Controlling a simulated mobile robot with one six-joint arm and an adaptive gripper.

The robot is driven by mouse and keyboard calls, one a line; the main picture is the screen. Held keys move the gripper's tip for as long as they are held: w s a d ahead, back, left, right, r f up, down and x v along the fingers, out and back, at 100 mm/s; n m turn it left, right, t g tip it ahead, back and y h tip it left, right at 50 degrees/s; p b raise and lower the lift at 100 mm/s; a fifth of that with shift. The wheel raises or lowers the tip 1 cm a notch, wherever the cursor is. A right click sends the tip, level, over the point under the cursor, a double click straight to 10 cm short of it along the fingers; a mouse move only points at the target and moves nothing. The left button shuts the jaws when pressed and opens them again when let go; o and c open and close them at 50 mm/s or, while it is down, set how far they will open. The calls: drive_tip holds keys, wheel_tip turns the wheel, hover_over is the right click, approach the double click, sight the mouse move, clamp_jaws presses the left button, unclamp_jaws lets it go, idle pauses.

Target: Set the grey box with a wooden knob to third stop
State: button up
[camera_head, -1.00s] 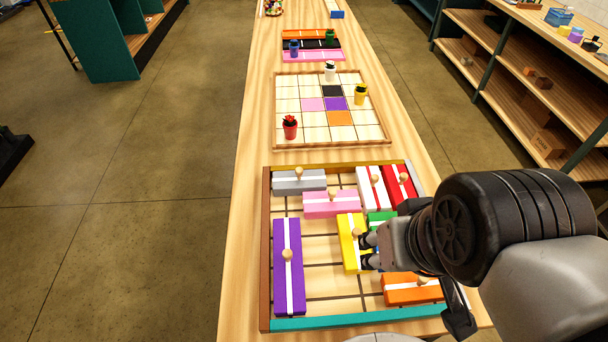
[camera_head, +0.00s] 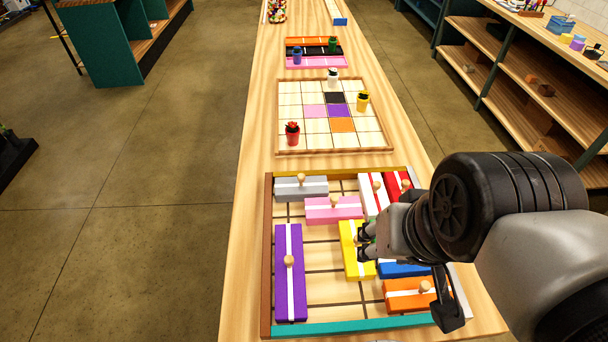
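The grey box with a wooden knob (camera_head: 314,187) lies crosswise in the far left corner of the framed tray (camera_head: 267,262). It has a white stripe along it, and its knob stands up near its middle. My gripper (camera_head: 363,243) is over the yellow box (camera_head: 352,266), to the right of and nearer than the grey box. Its two dark fingertips point left and are apart, close to the yellow box's knob. I cannot tell whether they touch that knob. Nothing is seen held.
A pink box (camera_head: 322,212) lies just nearer than the grey one. A purple box (camera_head: 281,272) stands lengthwise at left. White (camera_head: 367,193), red (camera_head: 391,184), blue (camera_head: 403,270) and orange (camera_head: 400,298) boxes fill the right. Bare floor shows right of the grey box and between purple and yellow.

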drive_tip(key=w+a+r+m+p, duration=0.1)
drive_tip(key=w+a+r+m, duration=0.1)
drive_tip(key=w+m, duration=0.5)
drive_tip(key=m+g+y+p, duration=0.1)
drive_tip(key=m+y+p, duration=0.15)
drive_tip(key=m, duration=1.65)
hover_over(302, 176)
drive_tip(key=s+d, duration=0.5)
wheel_tip(302, 176, down, 12)
drive_tip(key=shift+y, duration=0.25)
drive_tip(key=b+x, duration=0.4)
drive_tip(key=x, duration=1.2)
drive_tip(key=shift+s+a+f+b, duration=0.1)
drive_tip(key=shift+a+b, duration=0.15)
drive_tip(key=shift+b, duration=0.1)
drive_tip(key=shift+c, duration=0.5)
clamp_jaws()
